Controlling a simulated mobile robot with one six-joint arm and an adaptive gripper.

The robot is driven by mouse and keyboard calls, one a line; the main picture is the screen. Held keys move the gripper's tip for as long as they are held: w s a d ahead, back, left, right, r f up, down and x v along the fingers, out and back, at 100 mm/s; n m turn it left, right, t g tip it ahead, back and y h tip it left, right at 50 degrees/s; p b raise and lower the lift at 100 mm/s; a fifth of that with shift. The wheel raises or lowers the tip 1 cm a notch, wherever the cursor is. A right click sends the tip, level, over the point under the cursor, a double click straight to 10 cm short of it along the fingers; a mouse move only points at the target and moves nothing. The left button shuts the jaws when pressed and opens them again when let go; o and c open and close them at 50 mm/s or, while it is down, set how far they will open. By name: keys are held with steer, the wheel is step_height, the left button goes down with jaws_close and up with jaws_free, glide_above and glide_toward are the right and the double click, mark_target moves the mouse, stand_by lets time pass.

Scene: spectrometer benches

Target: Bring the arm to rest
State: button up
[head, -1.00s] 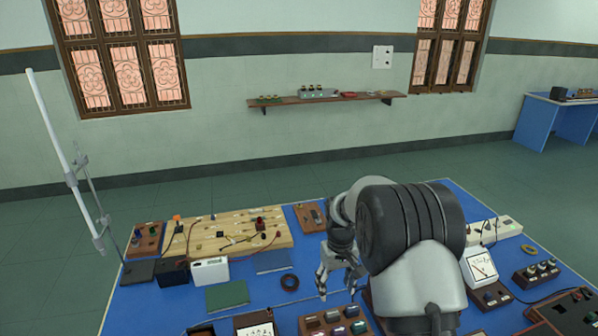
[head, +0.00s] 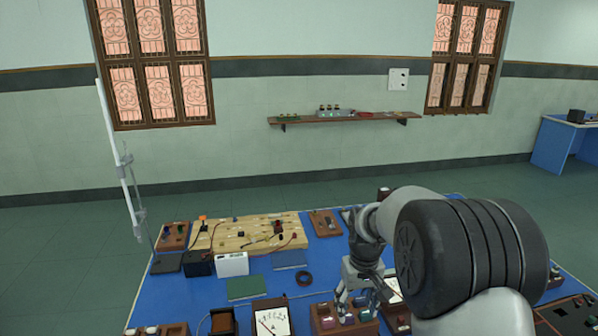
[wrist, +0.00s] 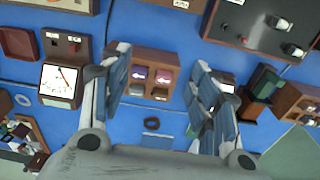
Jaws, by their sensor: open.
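My gripper (head: 356,303) is over the blue bench (head: 180,301) in the head view, pointing down, with my arm reaching in from the right. Its fingers are spread and hold nothing.
A wooden circuit board (head: 245,237), a white box (head: 233,264), a green book (head: 246,288), a dark ring (head: 304,279) and a meter (head: 270,318) lie left of my gripper. A tall stand with a white tube (head: 115,150) rises at the bench's left. A wall shelf (head: 345,120) hangs behind.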

steer(key=s+r+t+b, duration=0.1)
steer(key=s+r, duration=0.7)
steer(key=r, duration=0.1)
steer(key=s+r+m+t+b, duration=0.2)
steer(key=s+t+b, duration=0.1)
steer(key=s, duration=2.1)
steer(key=shift+r, duration=0.35)
